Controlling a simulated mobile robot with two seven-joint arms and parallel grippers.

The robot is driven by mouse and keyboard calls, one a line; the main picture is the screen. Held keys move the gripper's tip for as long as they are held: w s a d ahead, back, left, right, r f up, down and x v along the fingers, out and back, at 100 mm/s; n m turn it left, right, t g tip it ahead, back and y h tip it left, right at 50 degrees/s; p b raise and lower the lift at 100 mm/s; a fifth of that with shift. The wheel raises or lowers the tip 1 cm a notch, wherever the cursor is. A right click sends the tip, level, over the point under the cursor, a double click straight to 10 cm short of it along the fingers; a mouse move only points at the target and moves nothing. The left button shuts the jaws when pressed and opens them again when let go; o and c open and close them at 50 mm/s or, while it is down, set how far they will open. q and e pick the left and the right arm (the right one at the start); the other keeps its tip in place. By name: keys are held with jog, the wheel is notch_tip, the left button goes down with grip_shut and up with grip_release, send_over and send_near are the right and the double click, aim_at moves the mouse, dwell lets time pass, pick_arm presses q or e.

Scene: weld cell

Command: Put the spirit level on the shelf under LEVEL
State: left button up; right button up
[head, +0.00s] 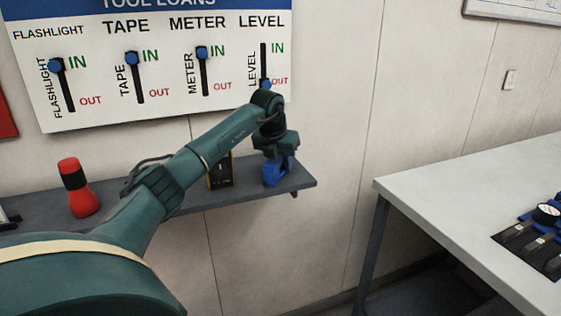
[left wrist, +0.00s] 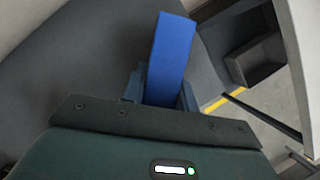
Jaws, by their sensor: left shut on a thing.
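The blue spirit level (head: 275,173) is in my left gripper (head: 279,153), at the right end of the grey wall shelf (head: 301,178), below the LEVEL column. In the left wrist view the level (left wrist: 172,48) stands out from between the fingers of my left gripper (left wrist: 160,88), which is shut on it. I cannot tell whether the level touches the shelf. The LEVEL slider knob (head: 266,85) on the tool loans board (head: 150,109) is low, at OUT. My right gripper is not in view.
A red flashlight (head: 79,190) stands on the shelf at left. A black and yellow meter (head: 222,172) stands left of the level, partly behind my arm. The other three sliders are at IN. A white table (head: 470,190) with tools stands at right.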

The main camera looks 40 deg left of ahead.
pick_arm(q)
jog(key=o, duration=1.1)
